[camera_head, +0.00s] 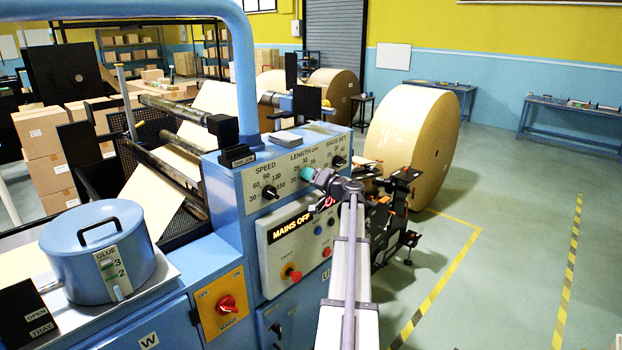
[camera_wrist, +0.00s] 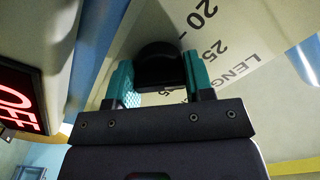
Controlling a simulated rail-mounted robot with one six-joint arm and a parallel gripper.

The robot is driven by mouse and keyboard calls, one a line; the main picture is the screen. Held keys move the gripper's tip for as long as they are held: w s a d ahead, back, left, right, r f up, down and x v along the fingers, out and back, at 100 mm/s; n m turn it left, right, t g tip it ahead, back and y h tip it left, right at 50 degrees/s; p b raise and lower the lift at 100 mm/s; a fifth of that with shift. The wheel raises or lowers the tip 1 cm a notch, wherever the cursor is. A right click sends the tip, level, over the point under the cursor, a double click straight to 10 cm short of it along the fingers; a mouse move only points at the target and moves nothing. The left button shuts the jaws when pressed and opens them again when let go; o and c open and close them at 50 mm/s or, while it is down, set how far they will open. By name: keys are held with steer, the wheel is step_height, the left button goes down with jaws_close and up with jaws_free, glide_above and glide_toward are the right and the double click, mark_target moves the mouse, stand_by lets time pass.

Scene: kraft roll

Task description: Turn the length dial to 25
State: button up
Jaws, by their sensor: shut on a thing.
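The length dial is a black round knob (camera_wrist: 158,62) on the sloped cream panel in the wrist view. My gripper (camera_wrist: 158,74) is shut on it, with one teal finger on each side. The printed 20 (camera_wrist: 203,14), 25 (camera_wrist: 214,50) and part of the word LENGTH (camera_wrist: 232,66) show beside it, upside down or tilted. Which number the dial points to cannot be made out. In the head view my gripper (camera_head: 308,174) is at the LENGTH cm scale (camera_head: 291,157) and hides the dial.
The speed dial (camera_head: 270,192) is left of my gripper and the bags set dial (camera_head: 339,161) is to its right, both close. Below is a dark display (camera_head: 290,228) reading MAINS OFF, with buttons. A red mains switch (camera_head: 227,304) sits lower left.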

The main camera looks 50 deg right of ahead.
steer(key=o, duration=0.9)
steer(key=s, duration=0.7)
steer(key=s+a, duration=0.1)
steer(key=s, duration=0.3)
